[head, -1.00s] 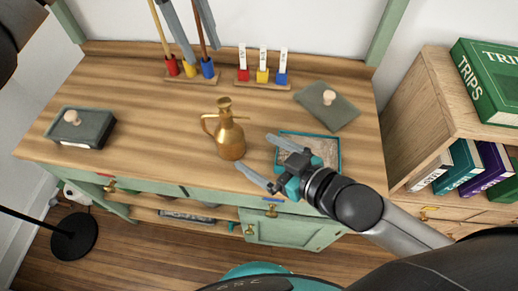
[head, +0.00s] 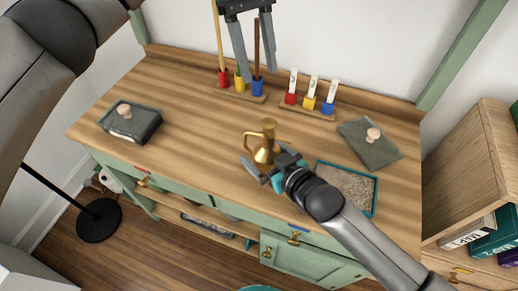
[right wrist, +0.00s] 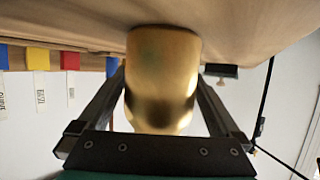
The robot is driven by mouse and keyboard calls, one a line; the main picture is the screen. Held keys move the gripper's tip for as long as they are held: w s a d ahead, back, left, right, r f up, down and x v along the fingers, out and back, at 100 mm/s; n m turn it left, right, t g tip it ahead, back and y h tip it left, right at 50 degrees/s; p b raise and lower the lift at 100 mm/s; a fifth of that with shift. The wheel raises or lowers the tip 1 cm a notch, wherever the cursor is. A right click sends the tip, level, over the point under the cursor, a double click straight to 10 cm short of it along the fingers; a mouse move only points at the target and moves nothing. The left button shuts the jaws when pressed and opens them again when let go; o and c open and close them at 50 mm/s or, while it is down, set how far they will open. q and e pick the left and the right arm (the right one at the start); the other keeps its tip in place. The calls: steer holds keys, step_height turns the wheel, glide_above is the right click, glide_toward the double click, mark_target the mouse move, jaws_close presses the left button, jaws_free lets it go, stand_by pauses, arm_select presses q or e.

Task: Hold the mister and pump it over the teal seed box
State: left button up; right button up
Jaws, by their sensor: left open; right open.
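The brass mister (head: 267,141) stands upright on the wooden bench top, with its handle on the left side. My right gripper (head: 260,160) is low at the mister, open, with its fingers around the lower body. In the right wrist view, the gold body of the mister (right wrist: 162,75) sits between the two spread fingers; I cannot tell whether either touches it. My left gripper (head: 257,74) is open and empty, high at the back near the tool rack. The teal seed box (head: 376,197), filled with brownish soil, sits uncovered to the right of the mister, partly behind my right arm.
A grey-green lid (head: 365,150) with a round knob lies behind the seed box. A closed dark box (head: 137,128) stands at the left. A rack of coloured tool holders (head: 240,91) and a rack of labelled markers (head: 307,108) line the back. The bench's middle left is clear.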

steer(key=shift+x, duration=1.05)
arm_select(q)
steer(key=shift+c, duration=0.2)
arm_select(e)
jaws_close()
arm_select(q)
jaws_close()
stand_by(1.4)
